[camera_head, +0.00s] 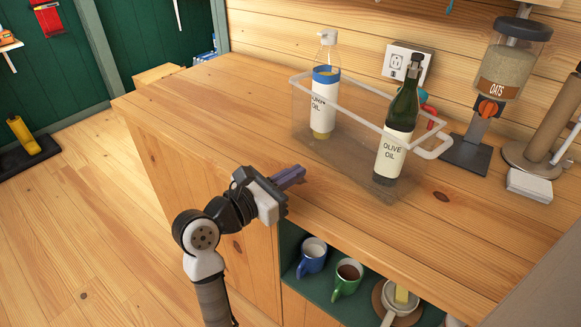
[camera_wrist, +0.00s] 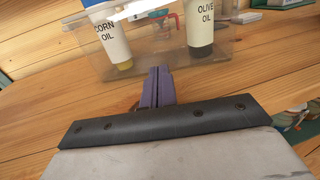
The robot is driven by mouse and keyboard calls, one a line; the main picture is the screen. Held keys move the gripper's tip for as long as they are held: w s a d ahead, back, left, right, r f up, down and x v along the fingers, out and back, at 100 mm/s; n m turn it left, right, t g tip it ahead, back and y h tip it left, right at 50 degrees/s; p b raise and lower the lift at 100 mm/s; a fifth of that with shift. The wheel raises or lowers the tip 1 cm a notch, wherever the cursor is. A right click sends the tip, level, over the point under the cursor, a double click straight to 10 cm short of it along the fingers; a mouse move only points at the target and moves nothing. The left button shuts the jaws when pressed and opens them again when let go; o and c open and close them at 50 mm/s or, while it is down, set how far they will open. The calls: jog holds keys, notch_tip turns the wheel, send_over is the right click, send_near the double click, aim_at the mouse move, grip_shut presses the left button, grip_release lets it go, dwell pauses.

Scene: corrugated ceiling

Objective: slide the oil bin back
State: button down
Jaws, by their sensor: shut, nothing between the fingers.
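The oil bin (camera_head: 352,151) is a clear box with a pale rim and a handle at its right end. It stands on the wooden counter and holds a corn oil bottle (camera_head: 325,88) and a dark green olive oil bottle (camera_head: 398,125), both upright. In the wrist view the bin's clear front wall (camera_wrist: 158,62) is straight ahead, with the corn oil at left and the olive oil at right. My gripper (camera_head: 302,171) is shut and empty, over the counter's front edge. Its purple fingers (camera_wrist: 159,72) point at the bin's front; whether they touch it I cannot tell.
An oats dispenser (camera_head: 492,95) and a wooden paper-roll stand (camera_head: 548,130) are right of the bin. A wall outlet (camera_head: 408,62) is behind. The counter left of the bin (camera_head: 215,95) is clear. A green shelf below holds mugs (camera_head: 347,277).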

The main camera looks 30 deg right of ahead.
aim_at(339, 145)
jog(key=d+p, duration=0.1)
jog(key=d, duration=0.2)
jog(key=w+d+p, duration=0.1)
jog(key=d, duration=0.3)
jog(key=w+d+p, duration=0.1)
jog(key=d, duration=0.3)
jog(key=shift+w, duration=0.1)
jog(key=d, duration=0.1)
jog(key=d+p, duration=0.1)
jog(key=d, duration=0.1)
jog(key=shift+w+d, duration=0.3)
jog(key=shift+w, duration=0.05)
jog(key=shift+a, duration=0.2)
